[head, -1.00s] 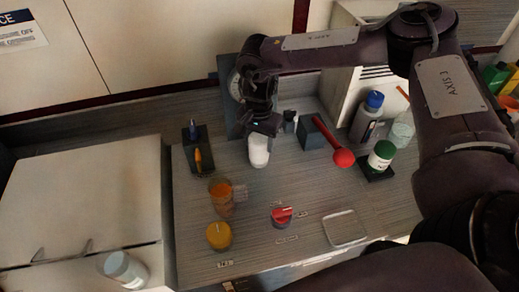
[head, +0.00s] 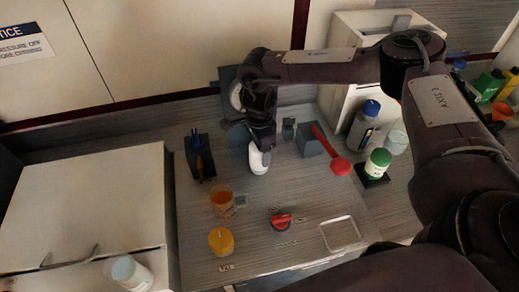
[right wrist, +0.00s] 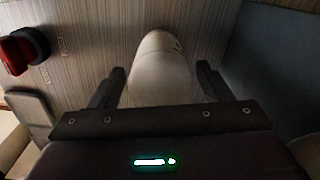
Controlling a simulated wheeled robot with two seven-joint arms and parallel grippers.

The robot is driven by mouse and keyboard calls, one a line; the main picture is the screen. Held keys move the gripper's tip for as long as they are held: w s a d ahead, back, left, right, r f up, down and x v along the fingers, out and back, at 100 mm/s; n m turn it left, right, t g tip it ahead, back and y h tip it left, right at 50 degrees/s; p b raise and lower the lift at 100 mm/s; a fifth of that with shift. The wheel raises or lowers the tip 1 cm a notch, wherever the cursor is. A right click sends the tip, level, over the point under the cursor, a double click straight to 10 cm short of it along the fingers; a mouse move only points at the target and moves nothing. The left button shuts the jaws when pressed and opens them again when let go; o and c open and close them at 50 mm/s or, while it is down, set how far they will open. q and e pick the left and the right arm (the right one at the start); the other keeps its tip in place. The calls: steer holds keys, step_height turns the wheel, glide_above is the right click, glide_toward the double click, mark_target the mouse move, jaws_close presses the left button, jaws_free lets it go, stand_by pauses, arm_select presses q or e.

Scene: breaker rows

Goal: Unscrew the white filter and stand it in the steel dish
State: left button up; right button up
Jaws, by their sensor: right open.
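The white filter (head: 259,160) hangs below the dark fitting at the back of the bench, its top hidden by my gripper. It also shows in the right wrist view (right wrist: 160,70), as a rounded white body between the fingers. My right gripper (head: 260,146) is open around it, with one finger on each side (right wrist: 161,82); small gaps seem to show beside the filter. A shallow square dish with a bright rim (head: 340,234), likely the steel dish, lies empty at the bench's front right. My left gripper is out of view.
A red knob (head: 281,221), a yellow-lidded jar (head: 221,241) and an orange cup (head: 222,202) stand left of the dish.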

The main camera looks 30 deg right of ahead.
steer(key=m+p, duration=0.2)
steer(key=m, duration=0.5)
steer(key=shift+r, duration=0.15)
steer(key=m+p, duration=0.1)
steer(key=m, duration=0.1)
steer(key=shift+m, duration=0.7)
